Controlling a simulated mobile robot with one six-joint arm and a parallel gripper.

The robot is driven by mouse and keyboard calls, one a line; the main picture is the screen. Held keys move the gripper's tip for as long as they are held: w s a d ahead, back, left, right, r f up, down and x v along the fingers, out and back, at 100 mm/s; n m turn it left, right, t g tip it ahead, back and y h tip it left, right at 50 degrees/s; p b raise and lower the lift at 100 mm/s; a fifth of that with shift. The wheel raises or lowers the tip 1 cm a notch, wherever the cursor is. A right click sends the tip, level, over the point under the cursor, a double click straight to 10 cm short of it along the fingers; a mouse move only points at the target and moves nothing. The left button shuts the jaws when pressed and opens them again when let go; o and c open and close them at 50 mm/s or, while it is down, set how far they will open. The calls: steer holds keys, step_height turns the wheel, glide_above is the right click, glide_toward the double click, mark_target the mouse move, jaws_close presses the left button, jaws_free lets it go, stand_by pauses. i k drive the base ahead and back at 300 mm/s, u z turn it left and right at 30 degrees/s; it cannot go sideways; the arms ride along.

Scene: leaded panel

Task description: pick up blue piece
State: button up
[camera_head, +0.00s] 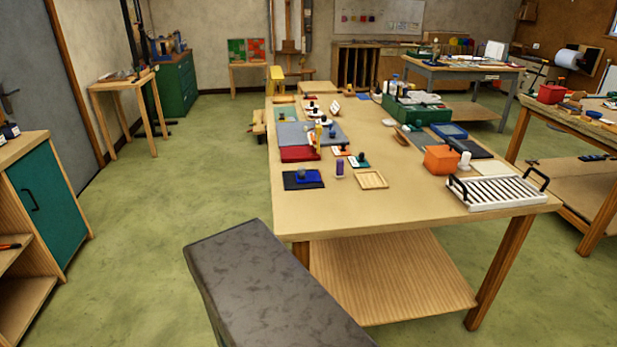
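A small bright blue piece (311,176) with a dark knob-like part lies on a dark navy mat (290,183) near the left edge of the long wooden table (345,207). It is small in this view, so its exact shape is hard to tell. A flat blue tray-like thing (449,131) lies further back on the right side of the same table. My gripper is not in view.
Green floor (165,225) is open left of the table.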

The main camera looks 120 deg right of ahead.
mark_target(302, 176)
steer(key=z, duration=0.15)
steer(key=k, duration=2.85)
steer(key=z, duration=0.95)
steer(key=i, duration=0.15)
steer(key=u, duration=0.15)
